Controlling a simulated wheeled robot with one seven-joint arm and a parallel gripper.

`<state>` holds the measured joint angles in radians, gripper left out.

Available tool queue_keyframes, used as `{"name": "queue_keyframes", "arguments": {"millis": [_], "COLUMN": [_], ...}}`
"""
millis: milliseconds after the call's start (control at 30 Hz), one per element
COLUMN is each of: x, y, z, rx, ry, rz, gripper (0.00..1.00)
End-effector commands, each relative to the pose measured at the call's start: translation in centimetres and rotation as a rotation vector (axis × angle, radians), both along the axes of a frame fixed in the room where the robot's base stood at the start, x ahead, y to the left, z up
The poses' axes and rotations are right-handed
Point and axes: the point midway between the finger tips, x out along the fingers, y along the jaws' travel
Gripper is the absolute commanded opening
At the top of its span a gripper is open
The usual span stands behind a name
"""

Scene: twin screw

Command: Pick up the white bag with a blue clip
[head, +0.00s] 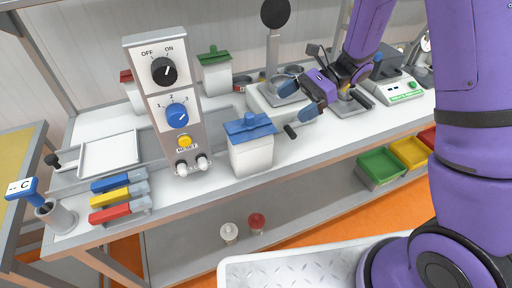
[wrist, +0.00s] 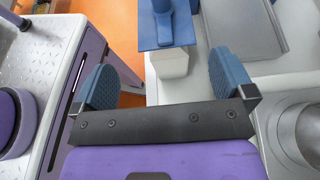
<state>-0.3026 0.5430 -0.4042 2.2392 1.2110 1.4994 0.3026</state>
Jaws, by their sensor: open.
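The white bag with a blue clip (head: 251,152) stands upright at the front edge of the bench in the head view, just right of the control panel. Its blue clip (head: 249,126) lies across the top. In the wrist view the blue clip (wrist: 165,28) shows ahead of the fingers, with part of the white body (wrist: 172,64) below it. My gripper (head: 297,98) is open and empty, to the right of the bag and apart from it. Its two blue fingers (wrist: 165,86) are spread wide in the wrist view.
The control panel (head: 168,100) with knobs stands close left of the bag. A white bag with a green clip (head: 214,72) and one with a red clip (head: 130,92) stand behind. A machine with a round black top (head: 275,14) is near my gripper.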

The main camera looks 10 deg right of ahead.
Motion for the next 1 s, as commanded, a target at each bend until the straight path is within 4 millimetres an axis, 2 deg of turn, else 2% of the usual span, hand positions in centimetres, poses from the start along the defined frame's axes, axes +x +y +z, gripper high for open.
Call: {"name": "queue_keyframes", "arguments": {"millis": [400, 667, 1000], "x": [-1.1, -1.4, -2.2], "y": [4.4, 5.7, 9.3], "z": [-2.1, -2.6, -3.9], "rx": [0.003, 0.001, 0.001], "ry": [0.009, 0.01, 0.01], "rz": [-0.004, -0.005, -0.004], "gripper": [1.0, 1.0, 1.0]}}
